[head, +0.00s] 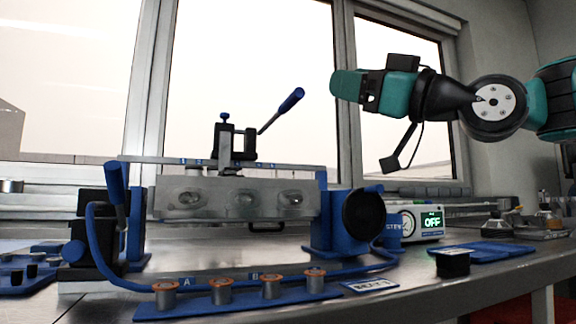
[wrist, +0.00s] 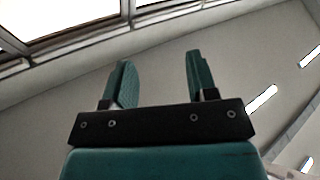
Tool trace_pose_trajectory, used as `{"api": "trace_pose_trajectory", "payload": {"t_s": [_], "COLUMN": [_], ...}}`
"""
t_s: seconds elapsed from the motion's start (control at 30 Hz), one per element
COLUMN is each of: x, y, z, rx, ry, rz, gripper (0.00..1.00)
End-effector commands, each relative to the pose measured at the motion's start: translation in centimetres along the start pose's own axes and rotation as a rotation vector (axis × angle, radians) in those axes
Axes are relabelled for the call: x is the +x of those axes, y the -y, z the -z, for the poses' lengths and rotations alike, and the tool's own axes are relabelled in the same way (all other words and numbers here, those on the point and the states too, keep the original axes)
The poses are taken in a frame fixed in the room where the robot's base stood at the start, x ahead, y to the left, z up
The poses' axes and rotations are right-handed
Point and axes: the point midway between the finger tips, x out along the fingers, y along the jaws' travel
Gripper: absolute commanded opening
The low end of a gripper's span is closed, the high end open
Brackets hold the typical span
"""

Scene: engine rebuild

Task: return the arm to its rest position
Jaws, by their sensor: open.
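My gripper (head: 347,86) is raised high at the upper right in the head view, pointing left, in front of the windows. In the wrist view its two teal fingers (wrist: 158,80) stand wide apart with nothing between them. Behind them are only the wall, ceiling lights and a window edge. My arm reaches in from the right edge of the head view, well above the bench and clear of everything on it.
A metal engine block (head: 235,204) sits clamped in a blue fixture (head: 333,225). Several orange-topped cylinders stand on a blue strip (head: 240,301) in front. A box with a green OFF display (head: 432,221) and a small black block (head: 453,263) are at right. The air around my gripper is free.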

Motion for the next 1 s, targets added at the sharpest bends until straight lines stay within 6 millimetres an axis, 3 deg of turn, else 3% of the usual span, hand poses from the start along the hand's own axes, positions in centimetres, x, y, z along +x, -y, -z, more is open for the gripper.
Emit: {"api": "trace_pose_trajectory", "payload": {"t_s": [0.13,0.2,0.3,0.43,0.6,0.9,0.93,1.0], "x": [-2.6,-4.8,-8.9,-15.1,-22.7,-33.7,-34.7,-33.1], "y": [4.4,7.2,11.3,16.6,22.2,28.7,29.3,27.9], "z": [-9.1,-13.6,-19.0,-24.2,-27.8,-29.6,-29.6,-27.3], "rx": [0.174,0.267,0.388,0.524,0.649,0.779,0.789,0.785], "ry": [0.306,0.476,0.713,1.000,1.305,1.713,1.751,1.735], "rz": [0.041,0.065,0.097,0.132,0.168,0.207,0.210,0.205], "gripper": [0.53,0.53,0.53,0.53,0.53,0.53,0.53,0.53]}}
